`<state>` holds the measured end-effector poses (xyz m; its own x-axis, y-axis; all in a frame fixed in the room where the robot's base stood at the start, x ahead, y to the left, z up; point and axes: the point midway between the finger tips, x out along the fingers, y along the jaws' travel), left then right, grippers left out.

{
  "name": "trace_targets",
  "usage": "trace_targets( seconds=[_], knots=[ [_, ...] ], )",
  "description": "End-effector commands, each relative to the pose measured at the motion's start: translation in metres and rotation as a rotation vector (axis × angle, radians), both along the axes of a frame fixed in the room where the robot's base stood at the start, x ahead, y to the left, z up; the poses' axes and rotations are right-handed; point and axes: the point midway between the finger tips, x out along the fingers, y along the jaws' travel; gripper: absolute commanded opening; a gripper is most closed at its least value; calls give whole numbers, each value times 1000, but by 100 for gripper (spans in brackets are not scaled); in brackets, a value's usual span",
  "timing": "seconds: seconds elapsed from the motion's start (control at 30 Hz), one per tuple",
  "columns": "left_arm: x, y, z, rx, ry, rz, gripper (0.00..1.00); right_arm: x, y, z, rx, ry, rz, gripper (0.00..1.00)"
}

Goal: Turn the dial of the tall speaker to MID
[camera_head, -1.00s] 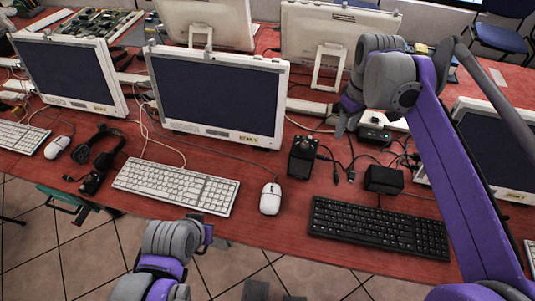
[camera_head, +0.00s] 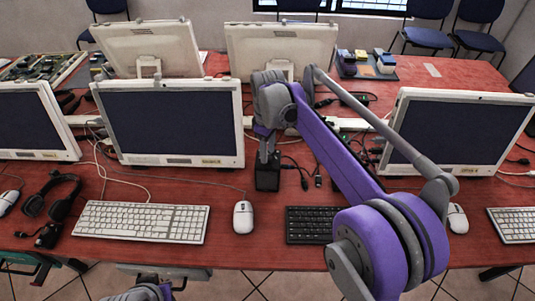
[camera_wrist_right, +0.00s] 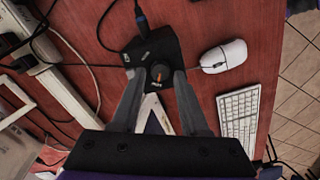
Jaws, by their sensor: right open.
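The tall speaker (camera_head: 267,178) is a black box standing on the red desk, right of the white mouse. In the right wrist view the speaker (camera_wrist_right: 144,48) shows from above, with a cable at its far end. Its round dark dial (camera_wrist_right: 160,74) carries an orange mark; the labels are too small to read. My right gripper (camera_head: 268,152) is at the speaker in the head view. In the wrist view the gripper (camera_wrist_right: 158,76) is open, its fingertips on either side of the dial; I cannot tell if they touch it. My left gripper is out of view.
A white mouse (camera_head: 243,217) and white keyboard (camera_head: 140,221) lie left of the speaker. A black keyboard (camera_head: 308,225) is partly hidden by my right arm. Monitors (camera_head: 170,118) stand behind, and loose cables lie right of the speaker.

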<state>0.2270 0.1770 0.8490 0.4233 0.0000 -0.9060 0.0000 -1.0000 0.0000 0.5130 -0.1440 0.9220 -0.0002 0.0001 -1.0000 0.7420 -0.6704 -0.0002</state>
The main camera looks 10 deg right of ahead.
Motion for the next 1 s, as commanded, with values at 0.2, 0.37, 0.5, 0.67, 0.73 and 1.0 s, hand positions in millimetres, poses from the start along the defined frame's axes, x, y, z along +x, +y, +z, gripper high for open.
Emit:
trace_targets(
  seconds=[0.2, 0.37, 0.5, 0.67, 0.73, 1.0],
  knots=[
    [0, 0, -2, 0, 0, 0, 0, 0, 0, -13, 0, 0, 0, 44],
    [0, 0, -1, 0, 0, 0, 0, 0, 0, -13, 0, 0, 0, 44],
    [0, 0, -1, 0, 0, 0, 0, 0, 0, -13, 0, 0, 0, 34],
    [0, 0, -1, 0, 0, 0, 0, 0, 0, -13, 0, 0, 0, 5],
    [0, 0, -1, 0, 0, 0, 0, 0, 0, -13, 0, 0, 0, 0],
    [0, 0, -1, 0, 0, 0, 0, 0, 0, -13, 0, 0, -8, 0]
  ],
)
